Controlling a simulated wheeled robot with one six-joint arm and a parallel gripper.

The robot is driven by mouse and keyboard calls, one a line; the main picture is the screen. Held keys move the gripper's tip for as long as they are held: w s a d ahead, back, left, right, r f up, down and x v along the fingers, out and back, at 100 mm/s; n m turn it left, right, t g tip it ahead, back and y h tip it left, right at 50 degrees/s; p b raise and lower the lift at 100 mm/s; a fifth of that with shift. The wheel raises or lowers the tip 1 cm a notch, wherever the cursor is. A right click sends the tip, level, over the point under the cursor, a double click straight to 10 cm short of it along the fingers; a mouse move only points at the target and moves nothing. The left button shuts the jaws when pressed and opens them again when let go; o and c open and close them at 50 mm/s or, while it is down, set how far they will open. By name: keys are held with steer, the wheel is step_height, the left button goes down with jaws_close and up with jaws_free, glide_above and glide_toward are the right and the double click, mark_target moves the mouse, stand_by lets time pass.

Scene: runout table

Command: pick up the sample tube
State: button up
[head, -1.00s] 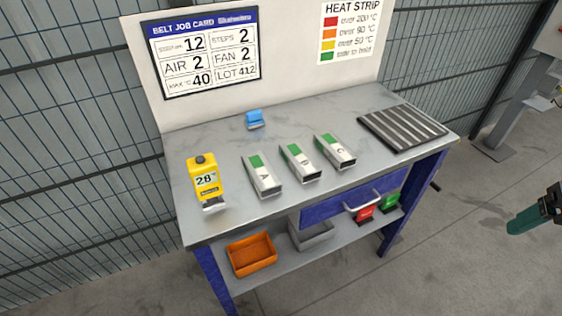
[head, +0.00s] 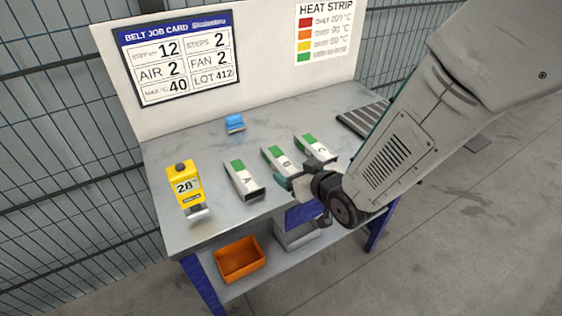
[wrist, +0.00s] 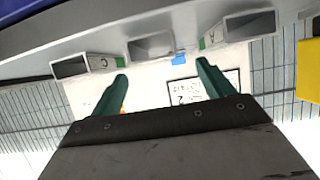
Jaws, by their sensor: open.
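Three pale rectangular hollow tubes with green ends lie in a row on the table: A (head: 243,180), B (head: 275,158) and C (head: 316,148). Which one is the sample tube is not marked. My gripper (head: 285,180) is at the table's front, by the near end of B, and hides part of it. In the wrist view, my gripper's green fingers (wrist: 160,75) are apart with nothing between them. The open ends of A (wrist: 240,28), B (wrist: 152,46) and C (wrist: 88,65) show beyond them, with B between the fingertips in the picture.
A yellow meter reading 28 (head: 186,187) stands left of A. A blue item (head: 235,123) lies at the back. A dark ribbed rack (head: 358,121) is partly behind my arm. An orange bin (head: 240,258) sits on the lower shelf. The back panel (head: 270,60) rises behind the table.

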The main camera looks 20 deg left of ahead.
mark_target(287, 165)
steer(key=x, duration=0.7)
steer(key=shift+w+d+f, duration=0.1)
steer(key=shift+w, duration=0.2)
steer(key=shift+c, duration=0.3)
steer(key=c, duration=1.1)
